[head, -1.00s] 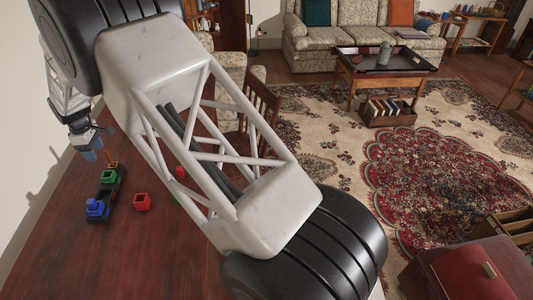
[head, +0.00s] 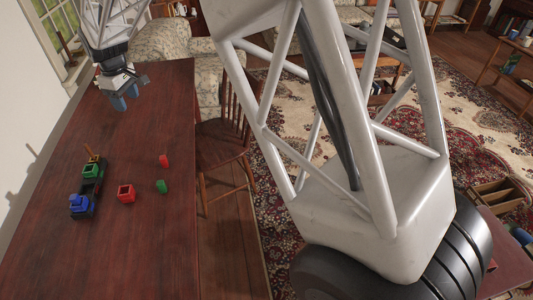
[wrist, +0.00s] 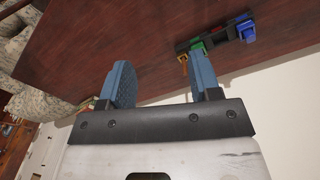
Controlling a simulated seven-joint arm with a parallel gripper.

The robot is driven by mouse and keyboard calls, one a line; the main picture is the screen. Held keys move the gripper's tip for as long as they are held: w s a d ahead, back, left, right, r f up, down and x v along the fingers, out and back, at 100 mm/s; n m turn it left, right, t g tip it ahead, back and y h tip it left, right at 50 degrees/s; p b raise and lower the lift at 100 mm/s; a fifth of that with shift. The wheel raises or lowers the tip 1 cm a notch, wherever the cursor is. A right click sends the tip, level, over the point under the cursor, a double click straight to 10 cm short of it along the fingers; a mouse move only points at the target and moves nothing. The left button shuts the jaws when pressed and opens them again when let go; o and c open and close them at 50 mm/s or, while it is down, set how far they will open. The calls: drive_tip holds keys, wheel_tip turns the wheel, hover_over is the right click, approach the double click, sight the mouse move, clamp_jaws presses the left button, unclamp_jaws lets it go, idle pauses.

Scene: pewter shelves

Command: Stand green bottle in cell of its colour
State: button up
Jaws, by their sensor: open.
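A small green object, probably the green bottle (head: 161,186), stands or lies on the table right of the rack; its pose is too small to tell. My gripper (head: 125,96) is open and empty above the table's far end, well apart from the bottle. In the wrist view its blue fingers (wrist: 162,84) are spread, and the rack shows beyond them.
A red open box (head: 126,193) sits between rack and bottle. A red object (head: 163,160) stands just beyond the bottle. A thin orange-brown item (head: 93,155) is at the rack's far end. The near tabletop (head: 130,250) is clear. A wooden chair (head: 222,140) is at the right edge.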

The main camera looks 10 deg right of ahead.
drive_tip(key=s+d+r+m, duration=0.25)
drive_tip(key=s+d, duration=0.25)
drive_tip(key=d, duration=0.5)
drive_tip(key=s+d+r+m+t, duration=0.15)
drive_tip(key=s+d+r, duration=0.3)
drive_tip(key=d, duration=0.45)
drive_tip(key=s+d+r+m+g, duration=0.1)
drive_tip(key=s+d+r+m, duration=0.2)
drive_tip(key=s+d, duration=0.5)
drive_tip(key=s+d+f+m, duration=0.2)
drive_tip(key=s+d+m, duration=0.1)
drive_tip(key=s+d, duration=0.6)
drive_tip(key=s+d+f+m+t, duration=0.1)
drive_tip(key=s+d+f+m, duration=0.1)
drive_tip(key=s+d, duration=0.6)
drive_tip(key=s+m, duration=0.1)
drive_tip(key=s, duration=0.5)
drive_tip(key=shift+d, duration=0.35)
